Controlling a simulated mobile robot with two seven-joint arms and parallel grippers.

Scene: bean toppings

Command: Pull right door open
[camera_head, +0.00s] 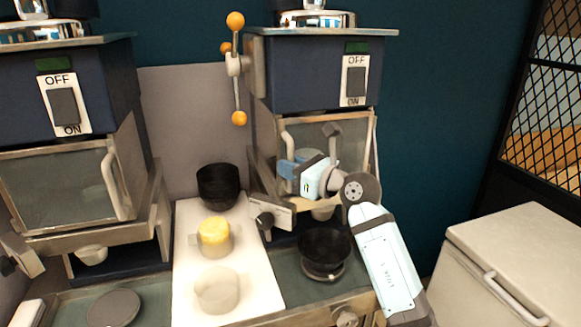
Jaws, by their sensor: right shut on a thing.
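The right door (345,146) is a metal-framed glass panel on the front of the right machine, below its OFF/ON switch. It looks closed or nearly closed; my arm hides part of it. Its curved metal handle (290,147) is upright at the door's left edge. My right gripper (287,168) is in front of the door and shut on the lower part of this handle, with the fingertips partly hidden. My left gripper is not in view.
The left machine has a similar closed door (62,187). Between the machines, a white board (187,258) holds a black bowl (217,186), a cup with yellow contents (214,237) and a clear cup (217,290). A black bowl (325,250) stands below the right door. A white chest (520,257) is at right.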

